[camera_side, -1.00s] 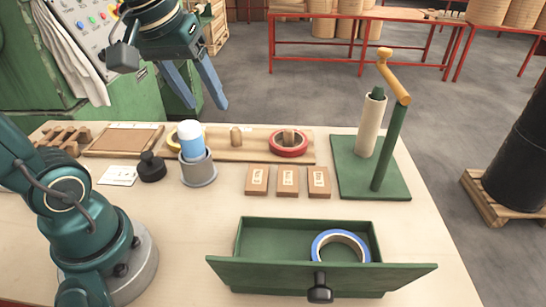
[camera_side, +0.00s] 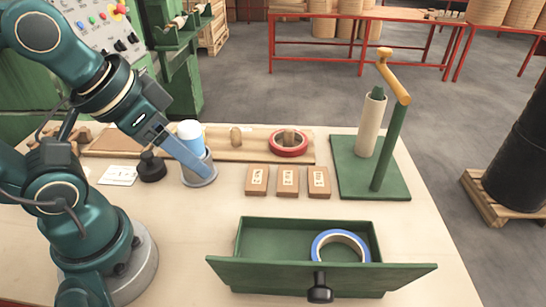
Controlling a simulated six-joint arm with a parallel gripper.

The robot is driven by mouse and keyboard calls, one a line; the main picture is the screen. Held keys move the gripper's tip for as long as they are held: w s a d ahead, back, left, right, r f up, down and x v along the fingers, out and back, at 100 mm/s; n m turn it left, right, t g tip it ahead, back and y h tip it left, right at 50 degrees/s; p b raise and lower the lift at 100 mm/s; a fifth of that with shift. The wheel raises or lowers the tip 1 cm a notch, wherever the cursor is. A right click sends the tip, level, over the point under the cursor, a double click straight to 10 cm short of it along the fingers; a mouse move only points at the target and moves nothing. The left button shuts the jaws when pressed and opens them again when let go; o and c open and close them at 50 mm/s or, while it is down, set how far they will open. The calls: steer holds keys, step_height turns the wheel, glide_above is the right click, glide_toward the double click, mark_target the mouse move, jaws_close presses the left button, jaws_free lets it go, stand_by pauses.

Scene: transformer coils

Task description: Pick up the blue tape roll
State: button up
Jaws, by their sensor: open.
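The blue tape roll (camera_side: 340,247) lies in the right part of the open green drawer (camera_side: 262,240), its ring facing up and partly hidden by the drawer front. My gripper (camera_side: 205,172) is above the left middle of the table, in front of the grey cup that holds a blue and white cylinder. Its blue fingers point down to the right and overlap in this view. It is open and holds nothing that I can see. The tape roll is apart from it, lower and to the right.
The grey cup (camera_side: 198,180) with the blue and white cylinder (camera_side: 190,134) stands close to my fingers. Several small wooden blocks (camera_side: 288,181) lie behind the drawer. A red tape roll (camera_side: 288,143) sits on a wooden rack. A green winding stand (camera_side: 400,182) rises at right.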

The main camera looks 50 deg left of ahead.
stand_by(0.4)
steer(key=shift+c, duration=0.7)
